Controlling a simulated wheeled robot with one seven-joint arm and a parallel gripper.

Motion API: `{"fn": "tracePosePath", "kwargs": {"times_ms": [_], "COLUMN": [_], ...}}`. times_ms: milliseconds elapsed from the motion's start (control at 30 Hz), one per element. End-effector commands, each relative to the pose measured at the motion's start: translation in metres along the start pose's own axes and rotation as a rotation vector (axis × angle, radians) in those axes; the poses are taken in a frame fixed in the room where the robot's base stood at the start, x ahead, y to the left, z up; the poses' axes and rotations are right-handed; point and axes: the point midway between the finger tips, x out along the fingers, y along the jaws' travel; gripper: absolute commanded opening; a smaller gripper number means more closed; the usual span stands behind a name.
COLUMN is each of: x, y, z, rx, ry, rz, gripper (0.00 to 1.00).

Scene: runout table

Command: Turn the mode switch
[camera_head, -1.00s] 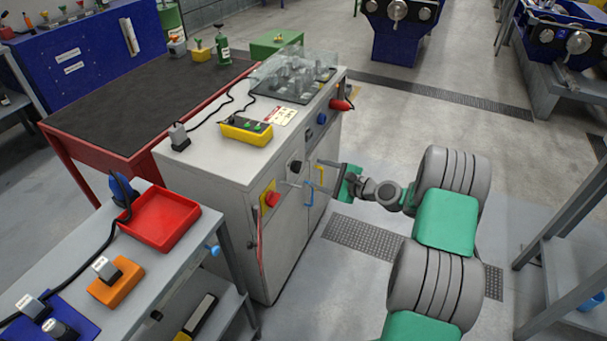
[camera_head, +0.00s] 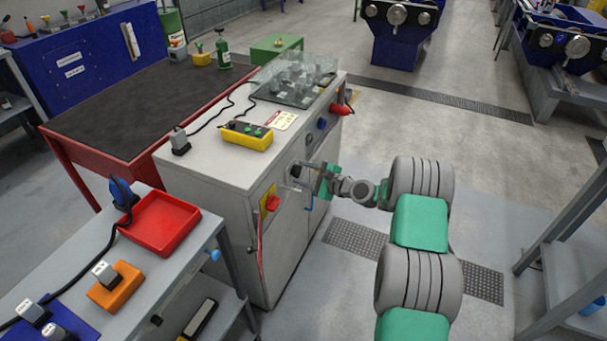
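The grey cabinet (camera_head: 222,190) stands in the middle of the view with controls on its front face. A small dark knob (camera_head: 296,170), which looks like the mode switch, is high on this face. My gripper (camera_head: 301,169) is right at the knob, coming from the right, and its fingers partly cover it. Whether the fingers touch or grip the knob is too small to tell. The way the knob points cannot be made out.
A red handle (camera_head: 272,203) on a yellow plate is left of the knob. A blue door handle (camera_head: 309,203) is just below my gripper, and a blue knob (camera_head: 322,123) is above right. A side table with a red tray (camera_head: 160,222) stands at left front.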

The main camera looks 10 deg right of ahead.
Motion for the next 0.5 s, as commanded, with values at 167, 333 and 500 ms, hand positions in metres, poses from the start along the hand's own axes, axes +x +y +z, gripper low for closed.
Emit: {"fn": "tracePosePath", "kwargs": {"times_ms": [167,333,500], "x": [-0.0001,-0.0001,-0.0001], "y": [0.0002,0.0004,0.0005], "z": [0.0001,0.0001,0.0001], "rx": [0.000,0.000,0.000], "ry": [0.000,0.000,0.000], "rz": [0.000,0.001,0.001], "gripper": [0.30,0.16,0.02]}}
